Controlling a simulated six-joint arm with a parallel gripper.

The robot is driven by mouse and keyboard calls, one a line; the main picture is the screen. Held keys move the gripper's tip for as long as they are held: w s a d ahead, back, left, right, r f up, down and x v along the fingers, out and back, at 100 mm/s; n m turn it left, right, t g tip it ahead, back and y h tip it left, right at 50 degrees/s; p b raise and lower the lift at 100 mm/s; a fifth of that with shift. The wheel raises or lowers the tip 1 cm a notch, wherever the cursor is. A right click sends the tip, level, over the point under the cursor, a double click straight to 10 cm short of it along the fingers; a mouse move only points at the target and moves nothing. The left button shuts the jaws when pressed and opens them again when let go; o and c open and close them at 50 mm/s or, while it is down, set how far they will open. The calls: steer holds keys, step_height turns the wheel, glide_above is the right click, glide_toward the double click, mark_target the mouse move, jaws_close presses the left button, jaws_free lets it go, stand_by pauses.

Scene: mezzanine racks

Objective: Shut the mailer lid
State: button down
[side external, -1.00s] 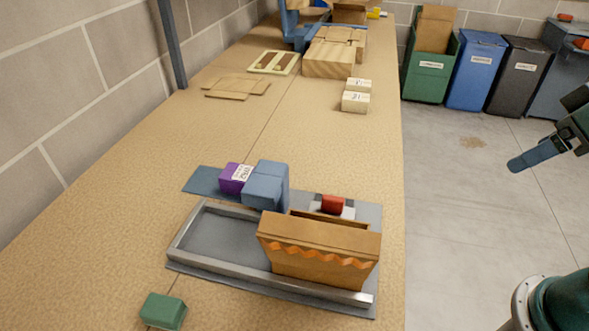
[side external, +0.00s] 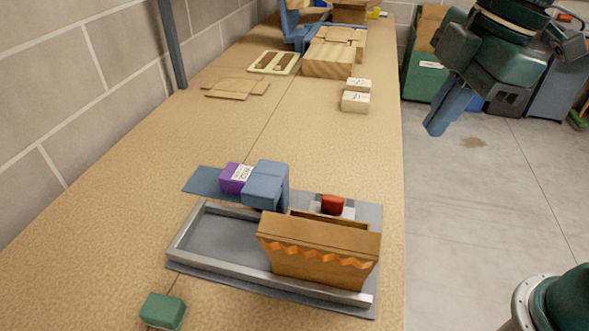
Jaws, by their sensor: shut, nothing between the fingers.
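The mailer is a brown cardboard box with a zigzag orange strip; its upright front panel, which looks like the raised lid (side external: 318,248), stands at the right end of a grey metal-railed tray (side external: 215,235). Part of the box body shows behind this panel, and its inside is mostly hidden. My gripper (side external: 436,130) hangs at the upper right, beyond the table's right edge and well above and apart from the mailer. Its blue fingers are together and hold nothing.
Blue blocks (side external: 265,186) and a purple labelled box (side external: 233,178) stand behind the tray. A red piece (side external: 333,204) sits behind the mailer. A green block (side external: 163,310) lies front left. Small cream boxes (side external: 355,101) stand farther back. The table middle is clear.

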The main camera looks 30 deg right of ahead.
steer(key=a+n+g, duration=0.2)
steer(key=a+n, duration=0.5)
steer(key=a, duration=0.5)
steer(key=n+h, duration=0.1)
steer(key=n, duration=0.5)
glide_above(319, 249)
steer(key=s+a, duration=0.3)
steer(key=a, duration=0.1)
step_height(319, 249, down, 2)
steer(key=shift+a+f, duration=0.1)
steer(key=shift+a, duration=0.05)
step_height(319, 249, down, 10)
steer(key=shift+w+d+r, duration=0.35)
steer(key=shift+w+d, duration=0.3)
steer(key=shift+w, duration=0.05)
steer(key=shift+w+d+r, duration=0.3)
steer(key=shift+w+d, duration=0.3)
steer(key=shift+w, duration=0.05)
